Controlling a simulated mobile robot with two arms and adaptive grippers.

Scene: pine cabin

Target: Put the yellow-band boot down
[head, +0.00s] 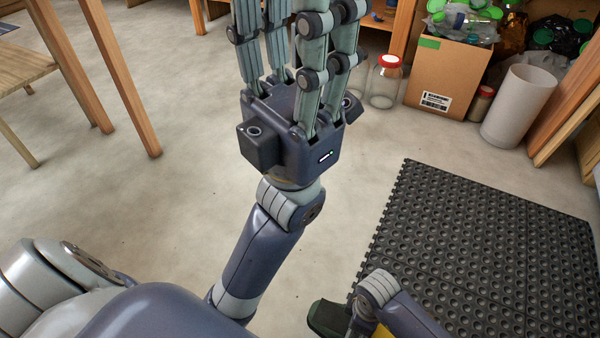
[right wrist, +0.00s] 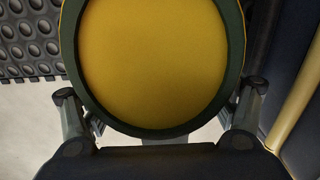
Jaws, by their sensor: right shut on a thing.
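The yellow-band boot shows only in part. In the head view its dark green piece (head: 327,319) is at the bottom edge, partly behind my right arm, with a bit of yellow beside it. In the right wrist view a broad yellow face with a dark green rim (right wrist: 155,60) fills the middle. My right gripper (right wrist: 157,112) has a finger on each side of it and is shut on it. Whether the boot touches the floor is hidden. My left gripper (head: 300,40) points up the picture with its fingers spread and nothing visible between them; its tips are cut off.
A black rubber mat (head: 480,250) lies at the right, its visible part bare. Behind it stand a white cylinder (head: 518,105), a cardboard box (head: 447,75) of bottles and a red-lidded jar (head: 385,82). A wooden table (head: 100,60) is at the left. Concrete floor (head: 150,200) between is clear.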

